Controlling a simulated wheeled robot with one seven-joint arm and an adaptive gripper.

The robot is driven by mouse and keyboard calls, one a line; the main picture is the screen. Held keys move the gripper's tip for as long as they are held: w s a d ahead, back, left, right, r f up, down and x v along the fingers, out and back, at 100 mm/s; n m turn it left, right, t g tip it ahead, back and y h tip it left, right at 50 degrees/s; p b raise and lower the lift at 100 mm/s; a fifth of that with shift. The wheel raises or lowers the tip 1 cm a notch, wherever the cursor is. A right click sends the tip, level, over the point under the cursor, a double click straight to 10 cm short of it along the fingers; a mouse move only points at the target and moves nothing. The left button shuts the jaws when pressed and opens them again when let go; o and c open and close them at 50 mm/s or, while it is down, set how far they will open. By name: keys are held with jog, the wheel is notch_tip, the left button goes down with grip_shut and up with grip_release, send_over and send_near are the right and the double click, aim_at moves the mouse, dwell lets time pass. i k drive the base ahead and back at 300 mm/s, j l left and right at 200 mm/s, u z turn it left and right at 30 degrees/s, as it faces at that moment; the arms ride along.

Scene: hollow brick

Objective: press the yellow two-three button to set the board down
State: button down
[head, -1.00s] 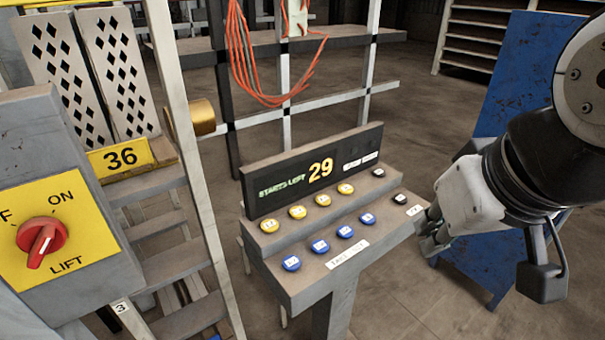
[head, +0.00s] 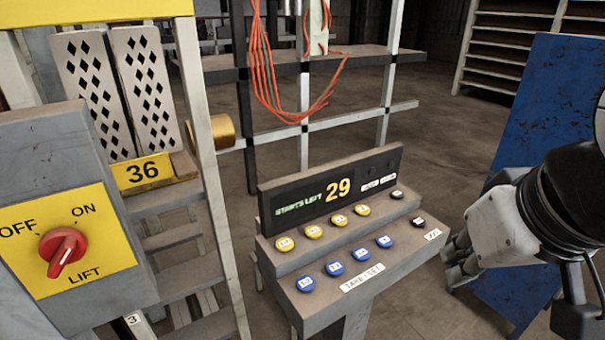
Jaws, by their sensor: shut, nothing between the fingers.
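A sloped grey console stands at the centre, its front edge (head: 345,300) facing me. Its upper step has a row of yellow buttons (head: 313,232); their small labels are too blurred to tell which one is two-three. Below them is a row of blue buttons (head: 334,268) above a "TAKE" label. A dark display (head: 328,192) behind reads "STARTS LEFT 29". My gripper (head: 453,268) is shut and empty, just right of the console's right end, apart from the buttons. The diamond-holed boards (head: 88,95) stand upright in a rack at the left, above a yellow 36 plate.
A grey box with a red rotary knob (head: 63,252), marked OFF, ON and LIFT, is close at left. Black buttons (head: 417,222) sit at the console's right end. A blue panel (head: 555,110) stands behind my arm. Orange cables (head: 268,75) hang behind the console. Open floor lies beyond.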

aim_at(314, 232)
jog(key=i+l+u, duration=0.2)
jog(key=i+l, duration=0.2)
jog(key=l, duration=0.2)
jog(key=i+l+u, duration=0.1)
jog(key=l, duration=0.2)
jog(key=i+l+u, duration=0.2)
jog(key=i+l, duration=0.15)
jog(key=l, duration=0.3)
